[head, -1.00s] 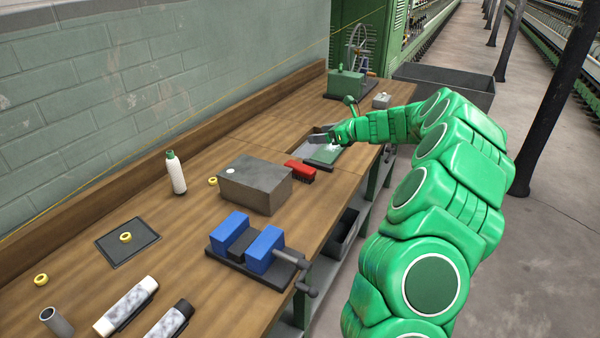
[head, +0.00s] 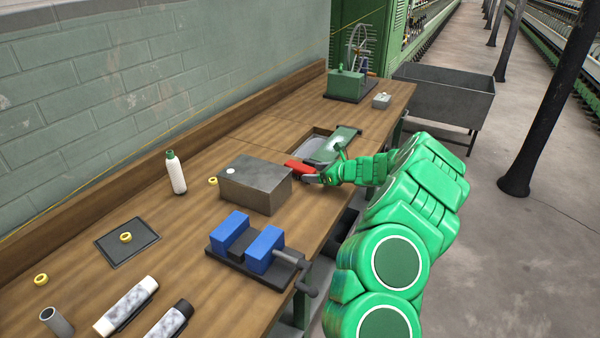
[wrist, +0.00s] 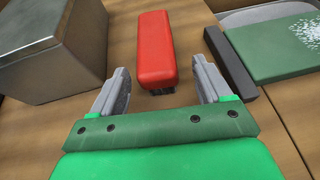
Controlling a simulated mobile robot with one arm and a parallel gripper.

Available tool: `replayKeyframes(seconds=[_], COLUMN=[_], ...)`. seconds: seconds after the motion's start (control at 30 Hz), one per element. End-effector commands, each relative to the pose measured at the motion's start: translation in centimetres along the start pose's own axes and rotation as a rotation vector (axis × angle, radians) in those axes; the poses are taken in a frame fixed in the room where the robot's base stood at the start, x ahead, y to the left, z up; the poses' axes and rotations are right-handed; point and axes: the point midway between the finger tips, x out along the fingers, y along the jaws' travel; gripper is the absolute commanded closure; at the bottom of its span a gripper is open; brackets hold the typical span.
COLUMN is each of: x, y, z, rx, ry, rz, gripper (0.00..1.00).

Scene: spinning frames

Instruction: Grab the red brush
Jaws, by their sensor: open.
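The red brush (head: 298,166) lies on the workbench just right of the grey metal box, partly hidden by my gripper in the head view. In the wrist view the red brush (wrist: 155,50) points away from me, its dark bristles just showing under its near end. My gripper (head: 308,176) is open. In the wrist view its two grey fingers (wrist: 161,82) stand on either side of the brush's near end, with gaps on both sides. The fingers do not appear to touch it.
The grey metal box (head: 250,190) stands close left of the brush. A green plate (head: 335,145) with white specks lies over a recess beyond it; a dark bar (wrist: 230,62) is close to my right finger. A blue-jawed vise (head: 262,250) sits nearer on the bench (head: 190,240).

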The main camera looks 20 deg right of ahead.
Motion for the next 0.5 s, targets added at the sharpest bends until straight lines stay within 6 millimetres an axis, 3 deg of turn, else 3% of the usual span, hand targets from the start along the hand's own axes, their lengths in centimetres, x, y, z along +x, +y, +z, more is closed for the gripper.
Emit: replayKeyframes(seconds=[0.17,0.5], x=[1.0,5.0], y=[0.1,0.4], z=[0.0,0.2], rx=[0.0,0.0], ry=[0.001,0.001], rz=[0.001,0.002], gripper=[0.22,0.22])
